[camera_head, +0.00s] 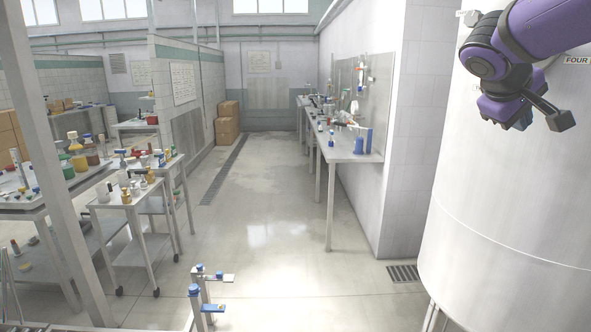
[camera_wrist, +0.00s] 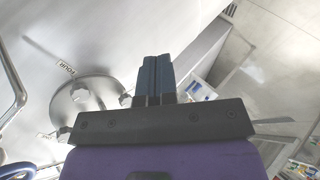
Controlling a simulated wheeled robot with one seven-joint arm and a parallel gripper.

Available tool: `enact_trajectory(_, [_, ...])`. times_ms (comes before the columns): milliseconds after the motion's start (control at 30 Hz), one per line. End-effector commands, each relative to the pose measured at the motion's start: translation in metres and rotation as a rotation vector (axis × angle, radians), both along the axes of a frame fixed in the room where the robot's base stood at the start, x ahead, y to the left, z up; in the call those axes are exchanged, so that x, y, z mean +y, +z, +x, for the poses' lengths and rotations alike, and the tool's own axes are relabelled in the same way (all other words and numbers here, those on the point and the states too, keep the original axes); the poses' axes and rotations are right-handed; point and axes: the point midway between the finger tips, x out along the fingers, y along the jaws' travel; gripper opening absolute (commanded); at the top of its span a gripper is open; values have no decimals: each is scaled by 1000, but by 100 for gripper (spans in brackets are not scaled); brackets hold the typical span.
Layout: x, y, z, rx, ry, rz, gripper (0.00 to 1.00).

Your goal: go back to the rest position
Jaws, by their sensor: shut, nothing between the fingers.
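My gripper (camera_head: 522,120) is raised at the upper right of the head view, in front of the large white tank (camera_head: 500,200). It hangs from my purple arm, with nothing held. In the wrist view the two dark fingers (camera_wrist: 154,80) of my gripper are together with nothing between them. Behind them, on the left, a round metal fitting (camera_wrist: 88,98) with knobs shows beside a label reading FOUR. The same label (camera_head: 577,60) is partly visible at the right edge of the head view.
A small trolley (camera_head: 128,200) and tables crowded with bottles (camera_head: 78,158) stand on the left. A bench (camera_head: 345,145) runs along the right wall. The aisle floor (camera_head: 270,225) between them is clear.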

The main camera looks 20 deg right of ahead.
Motion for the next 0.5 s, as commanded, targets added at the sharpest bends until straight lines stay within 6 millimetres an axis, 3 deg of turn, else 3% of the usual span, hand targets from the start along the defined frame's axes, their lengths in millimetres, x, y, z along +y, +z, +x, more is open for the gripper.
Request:
enact_trajectory(33, [22,-11,-9,-25,27,75,0])
enact_trajectory(300, [140,-68,-54,-131,160,495,0])
enact_trajectory(500, [204,-93,-84,-188,225,725,0])
